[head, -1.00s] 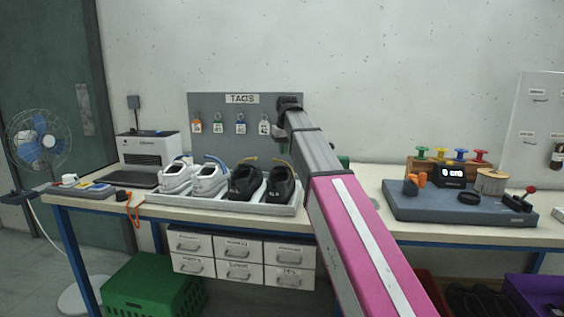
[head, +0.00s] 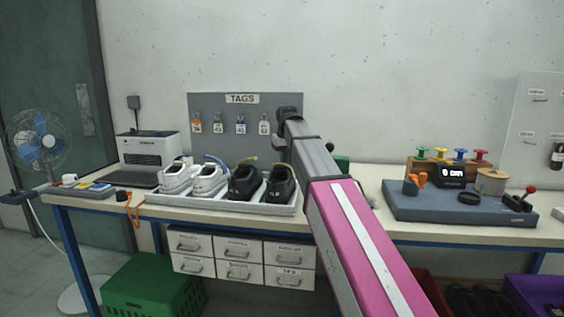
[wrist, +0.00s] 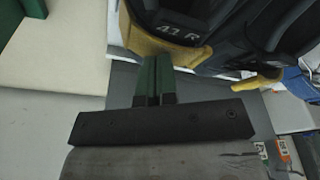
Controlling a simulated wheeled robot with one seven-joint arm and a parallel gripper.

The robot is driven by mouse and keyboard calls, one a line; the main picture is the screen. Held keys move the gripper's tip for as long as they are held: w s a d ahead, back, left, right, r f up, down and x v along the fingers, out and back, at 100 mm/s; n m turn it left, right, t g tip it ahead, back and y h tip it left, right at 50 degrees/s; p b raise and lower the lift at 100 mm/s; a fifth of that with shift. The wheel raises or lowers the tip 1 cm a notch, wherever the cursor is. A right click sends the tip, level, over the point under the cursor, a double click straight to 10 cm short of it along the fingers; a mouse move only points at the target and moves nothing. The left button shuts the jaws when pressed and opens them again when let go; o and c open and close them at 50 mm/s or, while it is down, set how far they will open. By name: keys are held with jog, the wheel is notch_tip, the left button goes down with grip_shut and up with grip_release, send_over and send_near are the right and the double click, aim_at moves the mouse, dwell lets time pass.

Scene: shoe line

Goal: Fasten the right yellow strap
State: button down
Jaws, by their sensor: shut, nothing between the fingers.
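The right black shoe (head: 280,186) stands in the white tray (head: 222,207), right of the other black shoe (head: 245,184). In the wrist view, the shoe marked "41 R" (wrist: 180,22) is at the top, with its yellow strap (wrist: 191,54) curving across below the mark. My gripper (wrist: 154,62) has green fingers, shut and empty, with their tips at this strap's edge. I cannot tell whether they touch it. The other black shoe's yellow strap (wrist: 232,85) sticks out farther right.
Two white shoes (head: 192,180) stand left in the tray. A grey tag board (head: 243,100) with hanging tags rises close behind. A grey platform (head: 455,207) with a display and spools stands on the right of the table.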

dwell(0.3)
jog(key=w+v, duration=0.1)
jog(key=v, duration=0.7)
jog(key=shift+w+a+r, duration=0.25)
jog(key=shift+a+r, duration=0.05)
jog(key=shift+r, duration=0.25)
